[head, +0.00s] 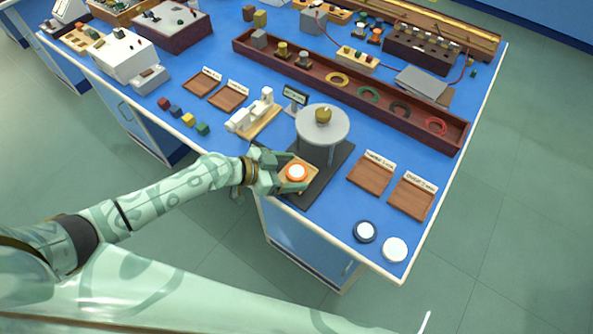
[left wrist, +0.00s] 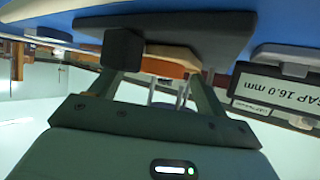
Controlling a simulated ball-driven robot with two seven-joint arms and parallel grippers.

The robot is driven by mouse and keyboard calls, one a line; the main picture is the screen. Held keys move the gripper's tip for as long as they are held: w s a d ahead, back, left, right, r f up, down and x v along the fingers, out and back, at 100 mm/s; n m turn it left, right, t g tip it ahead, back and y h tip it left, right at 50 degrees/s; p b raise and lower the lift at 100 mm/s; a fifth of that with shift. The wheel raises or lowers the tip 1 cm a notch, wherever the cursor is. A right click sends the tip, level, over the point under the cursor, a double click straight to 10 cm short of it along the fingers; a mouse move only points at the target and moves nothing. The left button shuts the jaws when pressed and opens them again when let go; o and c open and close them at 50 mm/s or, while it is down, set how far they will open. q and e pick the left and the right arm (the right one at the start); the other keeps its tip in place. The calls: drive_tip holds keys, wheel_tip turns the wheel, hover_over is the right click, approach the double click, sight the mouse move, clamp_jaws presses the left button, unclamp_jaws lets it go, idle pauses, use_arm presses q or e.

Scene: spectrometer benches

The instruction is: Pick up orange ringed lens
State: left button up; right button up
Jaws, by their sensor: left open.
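The orange ringed lens (head: 296,172), a white disc in an orange ring, rests on a small wooden block (head: 311,170) on a dark mat (head: 335,169) near the table's front edge. My left gripper (head: 284,174) is open at the lens's left side, with its fingers reaching toward the lens and block. In the left wrist view, an orange edge (left wrist: 165,69) and a wooden slab (left wrist: 172,52) show between the open fingers (left wrist: 160,62). Whether the fingers touch them I cannot tell. My right gripper is not in view.
A round grey pedestal (head: 322,127) with a brass piece stands just behind the lens. A white instrument (head: 255,116) and a small display (head: 294,95) stand to the left. Wooden trays (head: 411,197), a black ringed lens (head: 365,231) and a white disc (head: 394,249) lie right.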

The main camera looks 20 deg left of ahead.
use_arm(q)
drive_tip(key=c, duration=1.1)
drive_tip(key=shift+r, duration=0.15)
drive_tip(key=shift+c, duration=0.2)
